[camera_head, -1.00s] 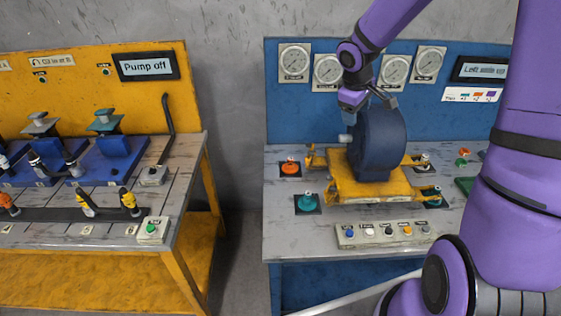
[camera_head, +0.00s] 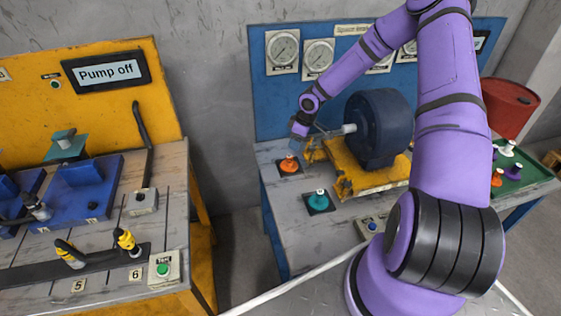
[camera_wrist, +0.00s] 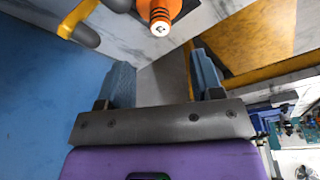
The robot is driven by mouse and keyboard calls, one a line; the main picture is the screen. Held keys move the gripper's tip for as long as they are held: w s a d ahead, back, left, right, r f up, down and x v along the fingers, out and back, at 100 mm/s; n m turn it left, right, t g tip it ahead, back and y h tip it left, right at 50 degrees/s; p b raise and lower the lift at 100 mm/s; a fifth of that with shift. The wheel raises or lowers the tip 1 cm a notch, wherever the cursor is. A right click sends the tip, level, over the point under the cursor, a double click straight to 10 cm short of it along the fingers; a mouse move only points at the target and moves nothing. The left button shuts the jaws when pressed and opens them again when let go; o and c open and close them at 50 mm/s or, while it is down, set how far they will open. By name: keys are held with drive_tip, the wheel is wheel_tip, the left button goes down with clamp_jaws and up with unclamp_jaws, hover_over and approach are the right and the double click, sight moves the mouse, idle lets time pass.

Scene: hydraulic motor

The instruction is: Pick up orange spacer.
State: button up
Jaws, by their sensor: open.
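An orange spacer (camera_head: 290,164) with a white tip stands upright on a dark square pad at the left end of the blue workbench. My gripper (camera_head: 299,144) is just above and slightly right of it in the head view. In the wrist view the orange spacer (camera_wrist: 160,13) is at the top edge, partly cut off. My gripper (camera_wrist: 161,68) is open there, its two grey-blue fingers apart and nothing between them. The spacer lies beyond the fingertips. Another orange spacer (camera_head: 497,177) stands on the green tray at the right.
A teal spacer (camera_head: 319,200) stands in front of the orange one. The dark blue motor (camera_head: 378,125) on its yellow base (camera_head: 352,177) is close to the right, its pale shaft near my gripper. The blue gauge panel (camera_head: 268,105) rises behind.

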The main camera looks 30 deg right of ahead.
sight(289, 155)
drive_tip(key=x, duration=0.5)
drive_tip(key=shift+w+a, duration=0.15)
drive_tip(key=shift+w, duration=0.05)
drive_tip(key=shift+x, duration=3.15)
drive_tip(key=shift+s, duration=0.15)
clamp_jaws()
wheel_tip(289, 155, up, 10)
drive_tip(key=shift+f, duration=0.1)
